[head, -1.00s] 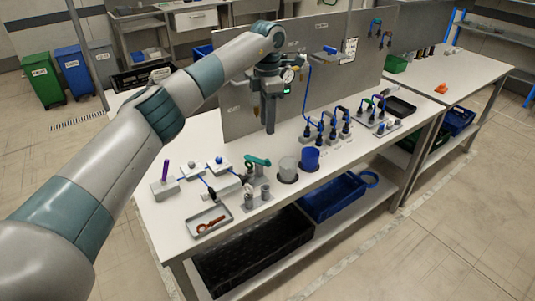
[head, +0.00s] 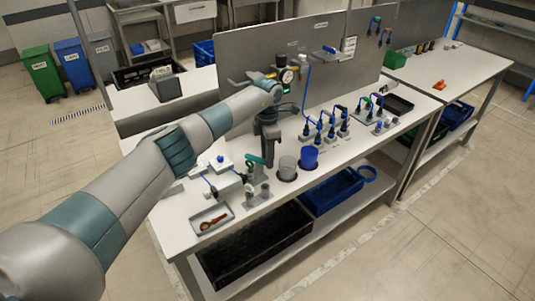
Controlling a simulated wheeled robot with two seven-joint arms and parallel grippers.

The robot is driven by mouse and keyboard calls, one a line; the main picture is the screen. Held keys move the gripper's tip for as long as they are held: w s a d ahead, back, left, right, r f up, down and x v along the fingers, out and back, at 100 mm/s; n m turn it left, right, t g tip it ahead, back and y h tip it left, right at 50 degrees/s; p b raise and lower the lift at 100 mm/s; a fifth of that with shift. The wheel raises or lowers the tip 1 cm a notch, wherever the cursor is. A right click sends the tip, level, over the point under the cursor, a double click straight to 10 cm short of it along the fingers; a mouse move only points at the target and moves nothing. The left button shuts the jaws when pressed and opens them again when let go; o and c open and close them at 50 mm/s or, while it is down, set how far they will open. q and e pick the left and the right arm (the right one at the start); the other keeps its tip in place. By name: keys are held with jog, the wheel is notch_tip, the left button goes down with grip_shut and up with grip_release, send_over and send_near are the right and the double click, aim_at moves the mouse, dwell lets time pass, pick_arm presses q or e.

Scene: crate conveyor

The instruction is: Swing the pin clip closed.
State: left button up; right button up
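My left gripper (head: 269,161) points down over the white workbench (head: 185,236). Its fingers are right beside a teal-green lever (head: 254,162) on a small grey fixture; whether they touch it I cannot tell. The fingers look close together, too small to tell open from shut. No part is clearly recognisable as the pin clip; it may be small or hidden by my arm. An orange-brown ring-ended part (head: 213,222) lies in a shallow grey tray (head: 201,229) nearer the front edge. My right gripper is out of view.
A grey cup (head: 287,165) and a blue cup (head: 309,156) stand close right of the gripper. Small metal posts (head: 250,190) stand in front. A grey panel with a pressure gauge (head: 286,76) rises behind. Fixtures with blue cables (head: 325,130) stand farther right.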

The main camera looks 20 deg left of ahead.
pick_arm(q)
jog(key=shift+c, duration=0.4)
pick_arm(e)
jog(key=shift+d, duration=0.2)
pick_arm(q)
grip_shut()
